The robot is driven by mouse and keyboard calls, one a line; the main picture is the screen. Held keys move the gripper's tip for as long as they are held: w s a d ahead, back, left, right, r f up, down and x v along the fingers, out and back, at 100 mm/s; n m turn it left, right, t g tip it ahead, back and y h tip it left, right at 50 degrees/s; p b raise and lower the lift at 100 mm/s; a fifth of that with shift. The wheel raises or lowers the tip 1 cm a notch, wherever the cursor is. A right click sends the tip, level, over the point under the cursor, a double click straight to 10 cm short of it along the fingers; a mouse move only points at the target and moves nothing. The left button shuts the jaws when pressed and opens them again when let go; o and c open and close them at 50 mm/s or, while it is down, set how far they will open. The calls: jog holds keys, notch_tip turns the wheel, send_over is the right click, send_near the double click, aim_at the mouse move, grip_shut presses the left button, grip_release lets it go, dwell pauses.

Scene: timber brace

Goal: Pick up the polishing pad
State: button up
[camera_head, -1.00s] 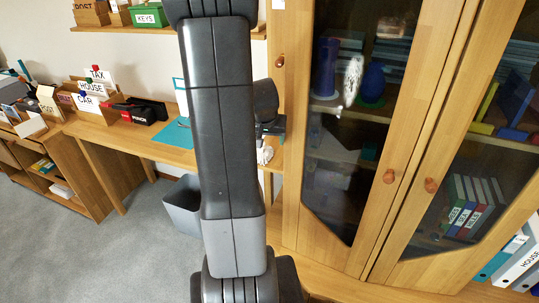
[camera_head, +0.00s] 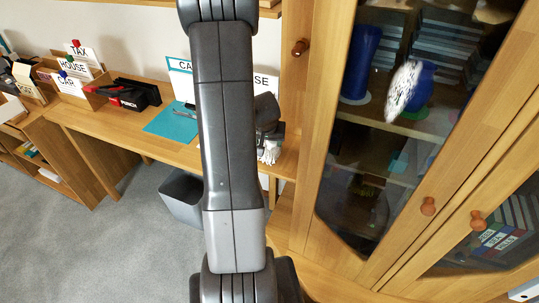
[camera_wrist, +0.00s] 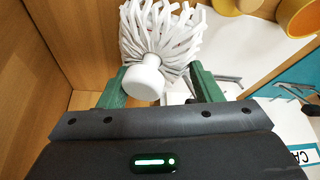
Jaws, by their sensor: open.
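A white thing with many soft strands and a round white knob, which I take to be the polishing pad (camera_wrist: 150,76), is in the upper middle of the wrist view. Its knob points toward me. My gripper (camera_wrist: 158,82) is open, with one green finger on each side of the knob. I cannot tell whether the fingers touch it. In the head view the pad's white strands (camera_head: 270,152) show at the desk's right end, just below my gripper (camera_head: 270,138). My arm hides part of the desk there.
The wooden desk (camera_head: 105,120) holds a teal mat (camera_head: 172,124), a black and red holder (camera_head: 130,94) and labelled cards. A glass-doored cabinet (camera_head: 314,130) stands close on the right. A grey bin (camera_head: 180,198) is below the desk. Yellow cups (camera_wrist: 300,16) show at the wrist view's top right.

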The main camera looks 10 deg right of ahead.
aim_at(271, 152)
jog(key=s, duration=0.3)
jog(key=shift+s+a+f, duration=0.25)
jog(key=shift+s+d+r, duration=0.2)
jog(key=c, duration=0.7)
jog(key=shift+r, duration=0.1)
jog(key=shift+w+r+p, duration=0.1)
jog(key=shift+r+p, duration=0.25)
jog(key=shift+p, duration=0.05)
notch_tip(271, 152, up, 9)
jog(key=shift+w+r+p, duration=0.15)
jog(key=shift+r+p, duration=0.05)
jog(key=shift+p, duration=0.55)
